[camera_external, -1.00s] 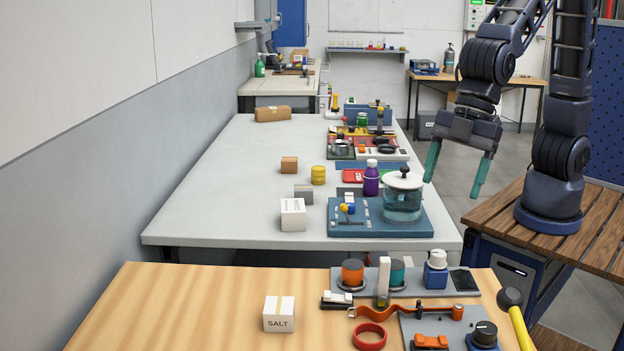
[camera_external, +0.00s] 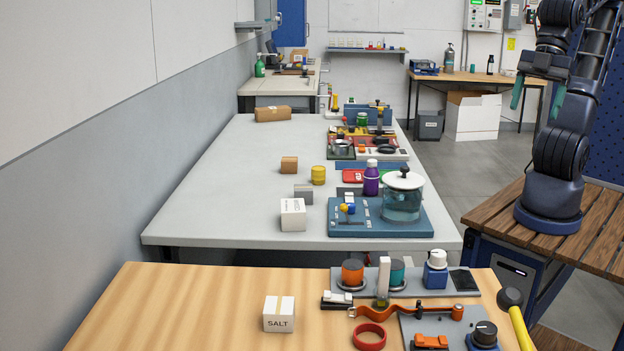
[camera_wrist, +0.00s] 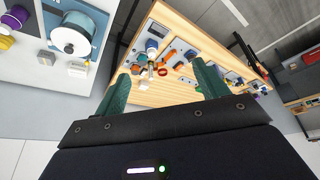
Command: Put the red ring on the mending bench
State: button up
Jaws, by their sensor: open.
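The red ring (camera_external: 369,337) lies flat near the front of the near wooden-topped bench (camera_external: 190,300), below an orange wavy strap. In the wrist view, the ring (camera_wrist: 163,71) shows small and distant between my fingers. My gripper (camera_external: 536,100) is open and empty, raised high at the right above my base, well away from the ring. Its green fingers also show in the wrist view (camera_wrist: 160,82). No label shows which bench is the mending bench.
The grey-topped bench (camera_external: 230,180) beyond holds a glass pot (camera_external: 402,203) and several small items. A salt box (camera_external: 279,314) stands left of the ring, and a yellow-handled mallet (camera_external: 519,318) lies at the right edge. The wooden bench's left part is clear.

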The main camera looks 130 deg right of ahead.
jog(key=s, duration=0.4)
jog(key=shift+s+f, duration=0.25)
jog(key=shift+s, duration=0.15)
